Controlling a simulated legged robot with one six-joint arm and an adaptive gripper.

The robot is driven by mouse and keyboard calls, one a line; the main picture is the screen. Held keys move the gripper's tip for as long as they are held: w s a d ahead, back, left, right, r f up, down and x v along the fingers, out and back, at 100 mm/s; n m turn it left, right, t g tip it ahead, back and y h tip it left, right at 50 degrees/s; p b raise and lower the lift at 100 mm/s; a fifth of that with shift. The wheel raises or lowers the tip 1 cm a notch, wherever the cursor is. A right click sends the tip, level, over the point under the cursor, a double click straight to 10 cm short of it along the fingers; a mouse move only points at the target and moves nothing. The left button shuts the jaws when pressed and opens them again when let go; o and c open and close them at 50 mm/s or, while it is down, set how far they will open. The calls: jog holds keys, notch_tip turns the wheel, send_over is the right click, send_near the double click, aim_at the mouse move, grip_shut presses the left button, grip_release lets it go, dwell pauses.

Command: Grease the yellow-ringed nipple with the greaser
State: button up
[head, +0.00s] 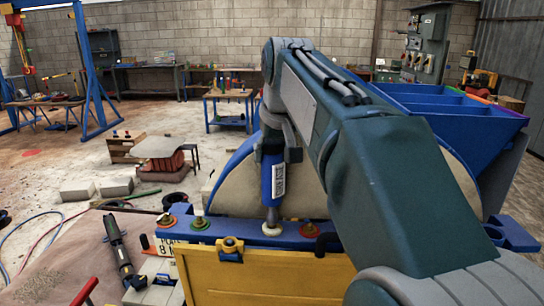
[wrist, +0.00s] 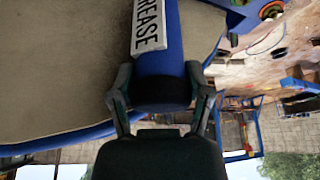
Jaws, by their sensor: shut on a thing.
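The greaser (head: 273,178) is a blue cylinder with a white "GREASE" label and a grey nozzle, upright, nozzle down. My gripper (head: 278,152) is shut around its upper end. The wrist view shows my gripper's two fingers (wrist: 162,95) on either side of the greaser's dark end (wrist: 163,90). The nozzle tip is over a nipple with a pale, yellowish ring (head: 271,230) on the blue beam; the tip hides the nipple, and I cannot tell whether they touch.
Other ringed nipples stand on the blue beam (head: 225,229): two at left (head: 168,222) (head: 199,224) and a red-ringed one at right (head: 312,230). The yellow panel (head: 260,275) is in front, the round flywheel (head: 235,185) behind. A black tool (head: 118,245) lies at left.

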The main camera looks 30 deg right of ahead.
jog(key=shift+r, duration=0.35)
jog(key=shift+f, duration=0.8)
dwell(0.7)
jog(key=shift+r, duration=0.8)
